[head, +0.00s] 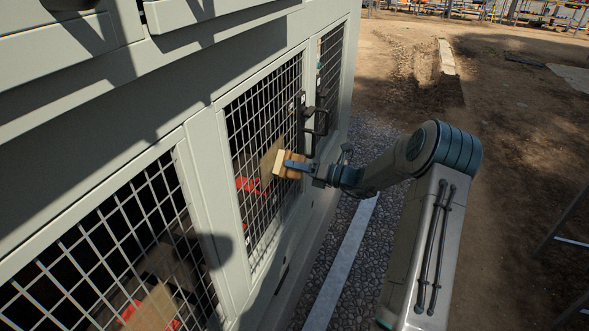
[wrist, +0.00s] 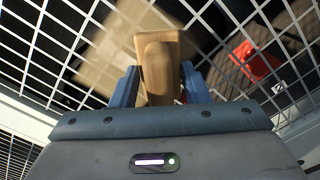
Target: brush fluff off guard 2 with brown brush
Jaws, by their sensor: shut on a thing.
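My gripper (head: 296,165) is shut on the brown brush (head: 288,164), with its blue fingers on either side of the wooden body. The brush is held close to the middle wire guard (head: 267,115) in the head view; I cannot tell whether it touches the mesh. In the wrist view my gripper (wrist: 158,90) grips the brush (wrist: 157,62), with the guard's white mesh (wrist: 225,25) in front of it. A blurred tan patch (wrist: 108,58) shows at the mesh behind the brush.
Another guard (head: 110,245) is nearer at the left, and a third (head: 330,65) is farther along the chiller wall. A dark handle (head: 318,120) sticks out beside the middle guard. Gravel (head: 335,215) and a pale kerb (head: 345,255) run along the base.

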